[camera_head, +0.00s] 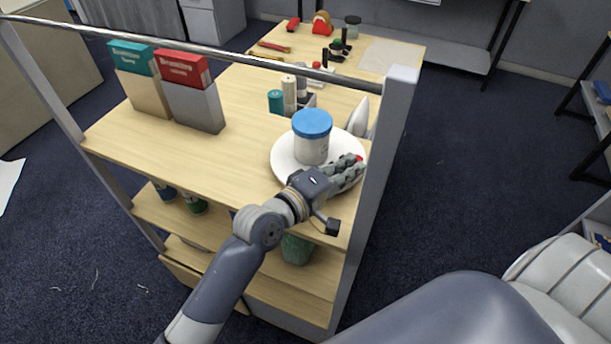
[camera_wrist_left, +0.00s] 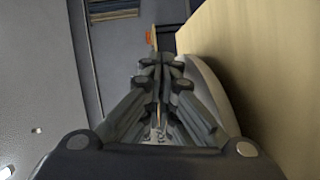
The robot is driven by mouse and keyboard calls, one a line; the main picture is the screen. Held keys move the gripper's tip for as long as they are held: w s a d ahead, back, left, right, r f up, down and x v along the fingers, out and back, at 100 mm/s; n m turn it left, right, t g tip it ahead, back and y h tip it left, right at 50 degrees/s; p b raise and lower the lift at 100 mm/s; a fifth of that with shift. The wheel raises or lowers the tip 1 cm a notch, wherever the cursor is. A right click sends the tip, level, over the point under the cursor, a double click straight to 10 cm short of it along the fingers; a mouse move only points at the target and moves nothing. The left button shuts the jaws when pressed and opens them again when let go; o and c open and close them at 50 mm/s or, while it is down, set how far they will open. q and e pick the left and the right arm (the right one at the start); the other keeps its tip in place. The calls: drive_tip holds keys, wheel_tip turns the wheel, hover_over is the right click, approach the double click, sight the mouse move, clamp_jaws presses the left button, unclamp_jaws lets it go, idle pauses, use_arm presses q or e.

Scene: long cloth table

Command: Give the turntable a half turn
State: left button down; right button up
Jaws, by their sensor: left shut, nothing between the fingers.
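The turntable (camera_head: 284,168) is a white round disc on the wooden top at the near right corner, beside the grey post. A white jar with a blue lid (camera_head: 311,135) stands upright on it. My left gripper (camera_head: 354,165) is shut and empty at the disc's right near edge, overlapping the rim in the head view; I cannot tell whether it touches. A small red spot (camera_head: 359,158) shows at its fingertips. In the left wrist view the closed fingers (camera_wrist_left: 160,68) are beside the disc's pale curved edge (camera_wrist_left: 215,95). My right gripper is not in view.
A grey post (camera_head: 378,150) rises right of the turntable, and a metal rail (camera_head: 190,46) crosses above. A teal-topped box (camera_head: 138,80) and red-topped box (camera_head: 190,90) stand left. A teal cup (camera_head: 276,101) and candle-like cylinder (camera_head: 289,96) stand behind. The wood left of the disc is clear.

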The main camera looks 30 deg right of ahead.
use_arm(q)
drive_tip(key=shift+w+d, duration=0.1)
drive_tip(key=shift+d, duration=0.15)
drive_tip(key=shift+a, duration=0.1)
idle(0.7)
